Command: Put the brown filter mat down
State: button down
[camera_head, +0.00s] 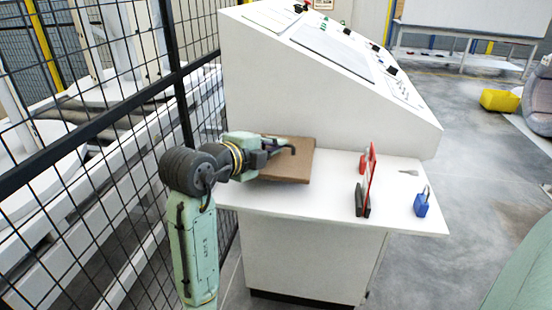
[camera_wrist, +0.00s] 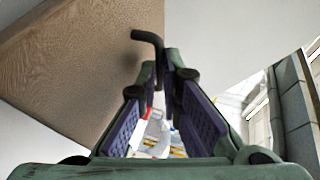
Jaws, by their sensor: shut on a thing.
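The brown filter mat (camera_head: 294,163) is a flat square piece at the left end of the console's white shelf (camera_head: 330,184). It is level with the shelf top; I cannot tell whether it rests fully on it. In the wrist view the mat (camera_wrist: 85,62) fills the upper left. My gripper (camera_head: 272,149) is at the mat's left side, low over it. Its fingertips (camera_wrist: 161,72) are shut on a bent black piece (camera_wrist: 148,38) that reaches to the mat like a handle. The fingers partly hide where it joins.
A red-and-black item (camera_head: 367,185) stands on the shelf to the right, beside a blue padlock (camera_head: 421,203) and a small grey piece (camera_head: 408,172). The sloped white console (camera_head: 300,85) rises behind. A black mesh fence (camera_head: 110,130) is close on the left.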

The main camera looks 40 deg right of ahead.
aim_at(271, 159)
jog(key=shift+f, duration=1.9)
jog(key=c, duration=1.8)
grip_release()
jog(key=shift+f, duration=0.1)
jog(key=shift+o, duration=0.2)
jog(key=shift+r+p, duration=0.2)
jog(key=shift+p, duration=0.15)
jog(key=shift+a, duration=0.35)
jog(key=b+v, duration=0.2)
jog(key=v, duration=0.9)
jog(key=shift+s+a, duration=0.1)
